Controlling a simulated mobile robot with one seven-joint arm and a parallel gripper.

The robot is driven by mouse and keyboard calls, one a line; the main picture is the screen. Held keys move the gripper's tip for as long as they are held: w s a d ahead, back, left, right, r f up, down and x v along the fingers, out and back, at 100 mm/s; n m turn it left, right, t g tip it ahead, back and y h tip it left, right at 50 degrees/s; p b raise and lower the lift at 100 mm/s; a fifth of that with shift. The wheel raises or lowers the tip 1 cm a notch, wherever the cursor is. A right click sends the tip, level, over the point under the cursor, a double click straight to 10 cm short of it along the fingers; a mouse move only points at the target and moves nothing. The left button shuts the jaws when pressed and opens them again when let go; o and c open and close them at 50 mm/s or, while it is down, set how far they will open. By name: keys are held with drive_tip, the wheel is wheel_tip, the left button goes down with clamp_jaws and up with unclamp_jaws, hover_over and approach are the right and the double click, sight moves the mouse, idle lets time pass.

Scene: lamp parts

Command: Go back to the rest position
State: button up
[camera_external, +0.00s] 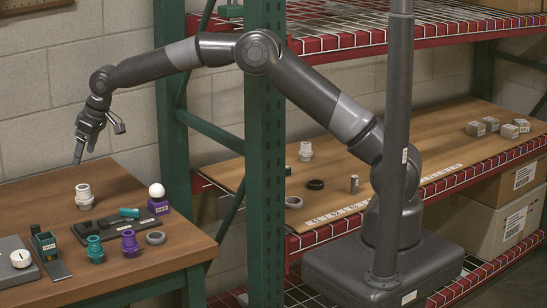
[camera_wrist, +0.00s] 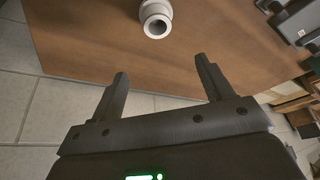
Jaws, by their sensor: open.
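My gripper (camera_external: 84,150) is above the back left part of the wooden table (camera_external: 40,203), pointing down, with nothing between its fingers. In the wrist view my gripper (camera_wrist: 163,85) shows two dark fingers spread wide apart. A white lamp part (camera_external: 84,196) stands upright on the table below and apart from the gripper. The same white part (camera_wrist: 156,18) shows in the wrist view at the top, beyond the fingertips. The arm reaches left from its base past the green shelf post.
On the table are a dark tray (camera_external: 108,229), teal (camera_external: 94,249) and purple (camera_external: 130,244) parts, a grey ring (camera_external: 155,238), and a white ball (camera_external: 156,190) on a purple holder. A green shelf post (camera_external: 264,170) stands between table and base.

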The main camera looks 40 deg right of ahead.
drive_tip(key=s+d+r+m+t, duration=0.1)
drive_tip(key=s+d+r, duration=0.8)
drive_tip(key=r, duration=0.2)
drive_tip(key=s+d+r+m, duration=0.1)
drive_tip(key=s+d+r, duration=0.8)
drive_tip(key=r, duration=0.3)
drive_tip(key=s+d+r+m+t+h, duration=0.1)
drive_tip(key=s+d+m+h, duration=0.2)
drive_tip(key=s+d, duration=1.4)
drive_tip(key=d+f+m, duration=0.1)
drive_tip(key=d+f, duration=0.1)
drive_tip(key=d, duration=0.3)
drive_tip(key=w+d+f+m, duration=0.1)
drive_tip(key=d+f, duration=0.2)
drive_tip(key=d, duration=0.3)
drive_tip(key=shift+f, duration=0.3)
drive_tip(key=shift+o, duration=0.2)
drive_tip(key=s+d+f+m, duration=0.1)
drive_tip(key=d+f, duration=0.4)
drive_tip(key=d, duration=0.3)
drive_tip(key=shift+f+m, duration=0.15)
drive_tip(key=shift+m, duration=0.25)
drive_tip(key=shift+o, duration=0.2)
drive_tip(key=shift+s+d+f, duration=0.1)
drive_tip(key=shift+d+f, duration=0.15)
drive_tip(key=shift+d, duration=0.05)
